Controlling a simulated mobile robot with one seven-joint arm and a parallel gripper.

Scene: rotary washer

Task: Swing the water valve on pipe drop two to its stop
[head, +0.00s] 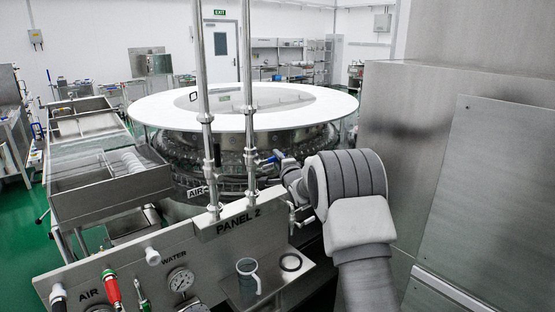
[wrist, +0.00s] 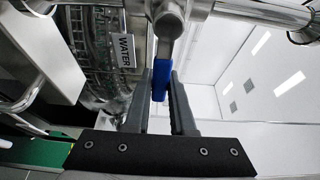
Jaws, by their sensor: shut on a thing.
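The water valve's blue lever (head: 268,160) is on the right of the two vertical pipes (head: 248,90) above the panel marked PANEL 2. In the head view it sticks out to the right of the pipe, and my gripper (head: 284,160) is at its outer end, partly hidden by my wrist. In the wrist view the blue lever (wrist: 160,82) runs from the metal valve body (wrist: 168,12) to between the two dark fingers of my gripper (wrist: 160,88), which is shut on it. A WATER label (wrist: 124,50) hangs beside the valve.
The left pipe (head: 203,90) carries an AIR tag (head: 197,191). The round white-topped washer (head: 300,113) is behind. A steel cabinet (head: 470,150) stands close right of my arm.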

